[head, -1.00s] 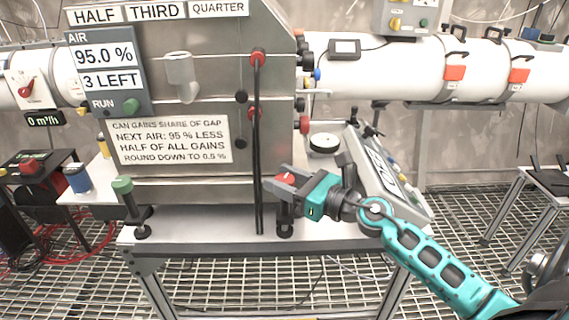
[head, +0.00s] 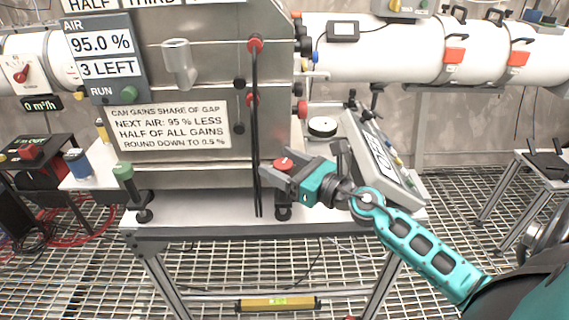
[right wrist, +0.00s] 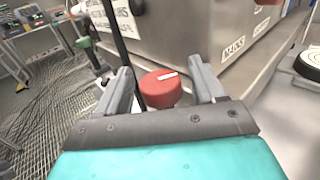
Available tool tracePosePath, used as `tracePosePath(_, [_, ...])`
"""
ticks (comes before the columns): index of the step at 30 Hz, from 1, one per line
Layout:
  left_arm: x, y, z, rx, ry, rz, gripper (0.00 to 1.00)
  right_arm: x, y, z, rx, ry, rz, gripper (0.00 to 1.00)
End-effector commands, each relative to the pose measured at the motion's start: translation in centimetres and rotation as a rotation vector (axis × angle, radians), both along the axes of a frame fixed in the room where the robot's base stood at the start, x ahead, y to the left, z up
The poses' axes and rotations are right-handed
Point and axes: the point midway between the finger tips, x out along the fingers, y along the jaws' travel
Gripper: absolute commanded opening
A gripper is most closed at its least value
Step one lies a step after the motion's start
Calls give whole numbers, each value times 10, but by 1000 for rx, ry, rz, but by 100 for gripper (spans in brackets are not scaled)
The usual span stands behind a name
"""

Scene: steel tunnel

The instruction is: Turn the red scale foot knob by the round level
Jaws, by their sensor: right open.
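The red scale foot knob (head: 284,163) sits on a black foot at the front right corner of the steel cabinet. It also shows in the right wrist view (right wrist: 160,88), with a white mark on top. My right gripper (head: 277,177) is open at the knob, one finger on each side. In the right wrist view (right wrist: 162,85) gaps show between the fingers and the knob. A round white disc with a dark rim (head: 322,127) lies on the bench behind; I cannot tell if it is the round level. My left gripper is not in view.
A black vertical rod (head: 257,130) stands just left of the knob. A green knob (head: 123,171) tops the left front foot. A tilted panel (head: 385,160) stands right of my gripper. A yellow bar (head: 278,304) lies low under the bench (head: 200,232).

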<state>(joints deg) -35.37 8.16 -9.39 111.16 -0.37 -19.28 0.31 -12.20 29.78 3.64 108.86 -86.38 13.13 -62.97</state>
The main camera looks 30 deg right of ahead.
Motion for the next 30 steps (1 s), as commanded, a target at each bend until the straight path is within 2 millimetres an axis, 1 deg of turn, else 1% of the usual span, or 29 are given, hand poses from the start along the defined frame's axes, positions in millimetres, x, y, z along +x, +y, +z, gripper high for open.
tracePosePath(4, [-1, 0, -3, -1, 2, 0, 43, -5, -2, -2, -1, 2, 0, 69])
tracePosePath(8, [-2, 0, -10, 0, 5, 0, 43, -19, -6, -4, -2, 3, 0, 69])
tracePosePath(21, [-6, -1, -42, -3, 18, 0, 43, -92, -30, -5, 2, 3, -2, 69])
tracePosePath(27, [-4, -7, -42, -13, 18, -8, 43, -115, -37, -2, 3, 1, -1, 69])
tracePosePath(30, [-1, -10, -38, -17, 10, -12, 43, -121, -39, -1, 1, 1, -1, 69])
